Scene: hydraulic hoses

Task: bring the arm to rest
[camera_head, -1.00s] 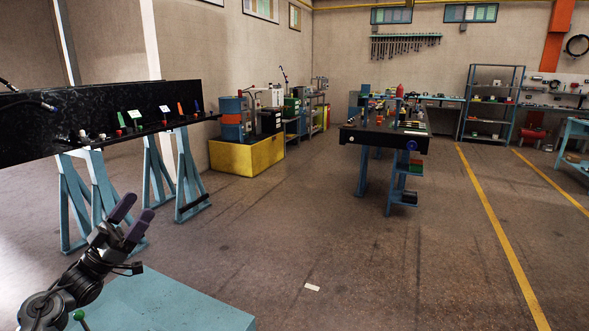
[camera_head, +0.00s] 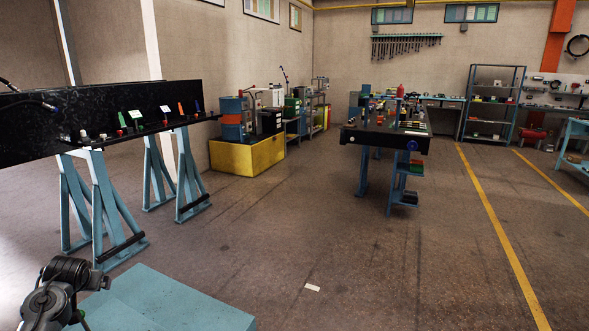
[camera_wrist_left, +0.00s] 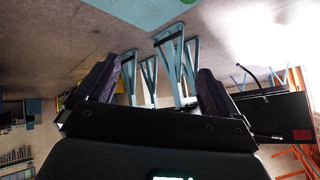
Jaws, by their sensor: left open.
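My left arm (camera_head: 55,290) shows at the bottom left of the head view, low beside the light blue surface; its gripper is out of that picture. In the left wrist view my left gripper (camera_wrist_left: 155,85) is open, its two dark fingers apart with nothing between them. Beyond the fingers the view is tilted or upside down, with blue trestle legs (camera_wrist_left: 175,65) and a black panel (camera_wrist_left: 275,112) in the distance. My right gripper is not in view.
A black bench with hoses (camera_head: 100,122) stands on blue trestles (camera_head: 100,210) at left. A light blue surface (camera_head: 165,300) lies close at the bottom. A yellow bin (camera_head: 245,156) and a dark workbench (camera_head: 385,138) stand farther back. The middle floor is open.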

